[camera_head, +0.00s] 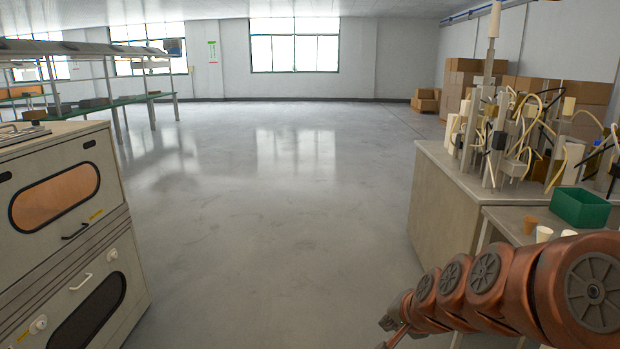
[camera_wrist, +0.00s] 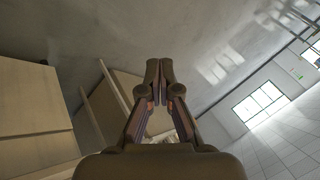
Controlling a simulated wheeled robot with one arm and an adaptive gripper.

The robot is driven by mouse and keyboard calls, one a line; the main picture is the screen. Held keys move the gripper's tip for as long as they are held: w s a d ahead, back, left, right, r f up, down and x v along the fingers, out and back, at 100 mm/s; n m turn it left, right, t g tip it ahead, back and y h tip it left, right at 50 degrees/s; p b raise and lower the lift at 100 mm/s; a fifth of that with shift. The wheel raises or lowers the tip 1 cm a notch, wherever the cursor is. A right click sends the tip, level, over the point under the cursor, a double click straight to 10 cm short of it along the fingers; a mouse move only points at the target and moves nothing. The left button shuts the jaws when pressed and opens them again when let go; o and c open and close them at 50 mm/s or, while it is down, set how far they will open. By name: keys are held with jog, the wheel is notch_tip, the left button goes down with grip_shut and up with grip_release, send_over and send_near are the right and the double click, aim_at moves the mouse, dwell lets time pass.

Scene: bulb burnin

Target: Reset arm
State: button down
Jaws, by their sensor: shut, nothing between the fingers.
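My copper-coloured arm (camera_head: 500,287) reaches in from the lower right of the head view and points left over the floor, beside the right-hand bench. My gripper (camera_head: 392,335) shows only in part at the arm's far end, near the bottom edge. In the wrist view my gripper (camera_wrist: 159,66) has its two fingertips together with nothing between them. No object is held.
A cabinet with oval windows (camera_head: 70,215) stands at left. At right, a bench (camera_head: 440,200) carries several fixtures with wires, and a lower table holds a green bin (camera_head: 580,207) and cups (camera_head: 543,234). Cardboard boxes (camera_head: 470,80) are behind. The middle floor (camera_head: 270,200) is clear.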

jog(key=s+r+n+g+p, duration=0.2)
jog(key=s+g+p, duration=0.1)
jog(key=s, duration=0.7)
jog(key=s+d+r+n+g+h+p, duration=0.1)
jog(key=s+r+n+g+p, duration=0.1)
jog(key=s, duration=0.8)
jog(key=s+d+r+n+g+h+p, duration=0.1)
jog(key=s+r+n+g+p, duration=0.2)
jog(key=s, duration=0.7)
jog(key=shift+r+n+g+p, duration=0.3)
jog(key=shift+n+g, duration=0.2)
jog(key=shift+n, duration=0.2)
jog(key=shift+s+d, duration=0.1)
